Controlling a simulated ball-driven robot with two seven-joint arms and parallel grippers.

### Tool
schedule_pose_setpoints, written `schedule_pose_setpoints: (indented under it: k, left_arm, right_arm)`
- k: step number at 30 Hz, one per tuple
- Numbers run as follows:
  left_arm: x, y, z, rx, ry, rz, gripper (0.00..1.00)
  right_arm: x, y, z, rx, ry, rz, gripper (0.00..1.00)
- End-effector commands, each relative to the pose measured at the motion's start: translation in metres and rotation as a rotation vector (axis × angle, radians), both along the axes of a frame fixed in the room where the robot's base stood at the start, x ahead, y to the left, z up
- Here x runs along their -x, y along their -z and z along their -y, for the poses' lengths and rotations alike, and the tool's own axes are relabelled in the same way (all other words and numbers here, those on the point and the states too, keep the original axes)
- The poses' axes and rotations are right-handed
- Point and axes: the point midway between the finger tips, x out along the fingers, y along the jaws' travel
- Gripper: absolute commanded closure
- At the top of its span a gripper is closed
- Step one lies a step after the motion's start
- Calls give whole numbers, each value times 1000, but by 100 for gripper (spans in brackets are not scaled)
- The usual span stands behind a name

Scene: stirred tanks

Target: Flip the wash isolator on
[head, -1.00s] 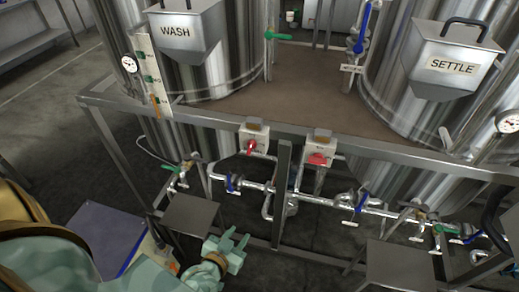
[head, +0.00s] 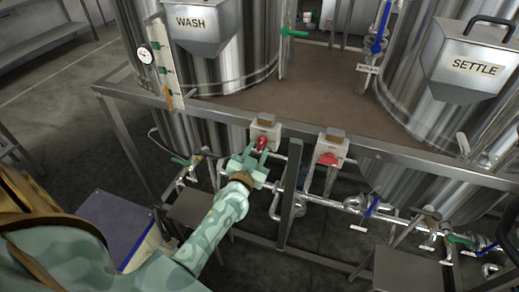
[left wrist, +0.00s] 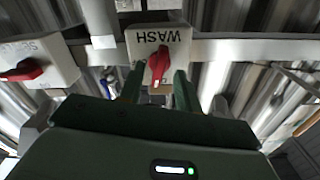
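The wash isolator (head: 264,131) is a pale box with a red rotary handle, fixed to the frame rail below the WASH tank (head: 215,60). In the left wrist view the box (left wrist: 174,36) reads WASH upside down, and its red handle (left wrist: 158,63) stands slanted. My left gripper (head: 255,158) is just below and in front of the handle. In the left wrist view its two green fingers (left wrist: 157,88) are apart, one on each side of the handle's lower end, with nothing clearly gripped. My right gripper is not in view.
A second isolator box (head: 332,148) with a red handle sits to the right on the same rail; it also shows in the left wrist view (left wrist: 38,62). Pipes with blue-handled valves (head: 371,208) run below the rail. The SETTLE tank (head: 467,80) stands at the right.

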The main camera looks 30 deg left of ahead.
Motion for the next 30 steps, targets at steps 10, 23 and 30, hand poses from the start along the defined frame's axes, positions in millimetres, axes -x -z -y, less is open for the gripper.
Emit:
schedule_pose_setpoints:
  k: [10, 23, 30]
  left_arm:
    - [-22, 1, -5, -2, 1, -2, 66]
    - [-21, 0, -5, 0, 1, -1, 100]
    - [-22, -4, -5, 166, 3, 38, 100]
  right_arm:
    - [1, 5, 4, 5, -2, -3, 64]
    - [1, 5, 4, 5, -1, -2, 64]
    - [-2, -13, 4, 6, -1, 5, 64]
